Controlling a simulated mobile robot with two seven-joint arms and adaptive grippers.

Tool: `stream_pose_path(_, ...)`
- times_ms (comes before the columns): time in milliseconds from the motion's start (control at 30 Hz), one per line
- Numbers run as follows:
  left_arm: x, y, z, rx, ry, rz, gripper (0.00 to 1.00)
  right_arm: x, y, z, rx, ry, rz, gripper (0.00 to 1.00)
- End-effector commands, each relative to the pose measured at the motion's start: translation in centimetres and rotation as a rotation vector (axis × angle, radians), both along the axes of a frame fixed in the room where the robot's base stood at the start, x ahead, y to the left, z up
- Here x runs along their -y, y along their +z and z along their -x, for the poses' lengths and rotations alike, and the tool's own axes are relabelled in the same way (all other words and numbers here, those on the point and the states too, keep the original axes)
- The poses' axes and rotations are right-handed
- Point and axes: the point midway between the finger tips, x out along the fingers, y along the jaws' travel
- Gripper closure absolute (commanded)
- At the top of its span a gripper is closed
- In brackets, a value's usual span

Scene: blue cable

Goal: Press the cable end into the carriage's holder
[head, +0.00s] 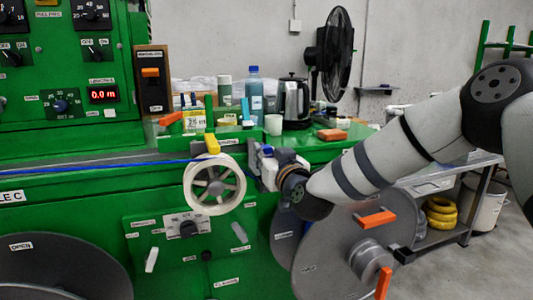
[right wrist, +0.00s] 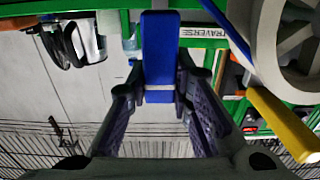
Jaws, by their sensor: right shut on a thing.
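The blue cable (head: 120,163) runs from the left along the green machine to the white spoked wheel (head: 214,185). My right gripper (head: 268,168) is just right of this wheel, in front of the machine's ledge. In the right wrist view, my right gripper's fingers (right wrist: 160,100) are closed on the two sides of an upright blue piece (right wrist: 158,50). I cannot tell whether this piece is the cable end itself. It stands in front of a green bar beside the label "TRAVERSE". The carriage's holder is not clearly visible. My left gripper is out of view.
A yellow lever (head: 212,143) sits above the wheel and also shows in the right wrist view (right wrist: 285,125). A blue bottle (head: 254,95), a kettle (head: 293,102) and a white cup (head: 273,124) stand behind on the ledge. A large grey reel (head: 335,260) is below my right arm.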

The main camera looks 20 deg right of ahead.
Motion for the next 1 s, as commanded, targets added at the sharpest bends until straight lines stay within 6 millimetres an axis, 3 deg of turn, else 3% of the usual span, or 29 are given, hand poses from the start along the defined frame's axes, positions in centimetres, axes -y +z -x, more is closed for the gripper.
stream_pose_path(1000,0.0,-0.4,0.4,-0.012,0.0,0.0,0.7,0.0,-1.6,0.0,-0.001,0.001,0.001,1.0)
